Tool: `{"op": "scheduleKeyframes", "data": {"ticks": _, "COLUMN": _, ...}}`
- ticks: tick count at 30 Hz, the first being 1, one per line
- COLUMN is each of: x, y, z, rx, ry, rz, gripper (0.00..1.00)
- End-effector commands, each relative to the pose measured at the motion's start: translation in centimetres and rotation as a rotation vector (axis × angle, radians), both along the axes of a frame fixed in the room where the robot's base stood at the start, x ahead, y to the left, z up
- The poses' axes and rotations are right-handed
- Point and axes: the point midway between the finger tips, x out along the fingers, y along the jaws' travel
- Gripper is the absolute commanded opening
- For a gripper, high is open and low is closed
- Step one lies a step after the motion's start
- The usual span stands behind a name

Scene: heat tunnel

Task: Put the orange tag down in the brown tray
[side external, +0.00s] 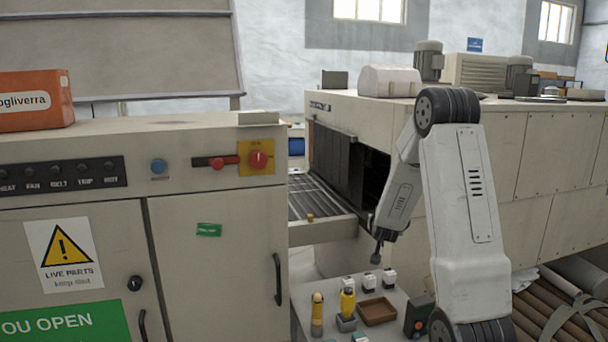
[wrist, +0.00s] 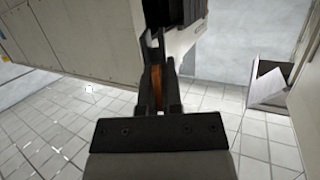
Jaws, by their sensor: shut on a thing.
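My gripper (wrist: 154,45) is shut on the orange tag (wrist: 156,82), which shows as a thin orange strip between the dark fingers in the wrist view. In the side view my gripper (side external: 376,257) hangs in front of the machine's opening, above the small table; the tag cannot be made out there. The brown tray (side external: 377,311) lies on the table below my gripper, apart from it, and looks empty. I cannot identify the tray in the wrist view.
The conveyor (side external: 320,200) and a grey cabinet (side external: 210,260) lie to the left.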

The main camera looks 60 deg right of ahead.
Motion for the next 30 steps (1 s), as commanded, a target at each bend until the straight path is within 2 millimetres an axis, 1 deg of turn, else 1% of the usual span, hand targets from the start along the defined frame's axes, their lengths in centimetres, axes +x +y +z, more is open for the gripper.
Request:
{"op": "scheduleKeyframes", "data": {"ticks": 1, "x": -1.0, "y": -0.7, "z": 0.0, "rx": 0.001, "ry": 0.0, "rz": -0.027, "gripper": 0.0}}
{"op": "scheduleKeyframes", "data": {"ticks": 3, "x": -2.2, "y": -1.5, "z": 0.0, "rx": 0.001, "ry": 0.0, "rz": -0.061, "gripper": 0.0}}
{"op": "scheduleKeyframes", "data": {"ticks": 5, "x": -3.0, "y": -2.1, "z": -0.2, "rx": 0.003, "ry": 0.0, "rz": -0.083, "gripper": 0.0}}
{"op": "scheduleKeyframes", "data": {"ticks": 6, "x": -2.7, "y": -1.9, "z": -0.9, "rx": 0.004, "ry": 0.002, "rz": -0.076, "gripper": 0.0}}
{"op": "scheduleKeyframes", "data": {"ticks": 8, "x": -2.6, "y": -1.9, "z": -1.7, "rx": 0.005, "ry": 0.002, "rz": -0.075, "gripper": 0.0}}
{"op": "scheduleKeyframes", "data": {"ticks": 11, "x": -2.6, "y": -1.8, "z": -2.9, "rx": 0.005, "ry": 0.002, "rz": -0.074, "gripper": 0.0}}
{"op": "scheduleKeyframes", "data": {"ticks": 24, "x": -2.6, "y": -1.8, "z": -9.5, "rx": 0.005, "ry": 0.001, "rz": -0.072, "gripper": 0.0}}
{"op": "scheduleKeyframes", "data": {"ticks": 30, "x": -2.6, "y": -1.8, "z": -12.2, "rx": 0.004, "ry": 0.002, "rz": -0.072, "gripper": 0.0}}
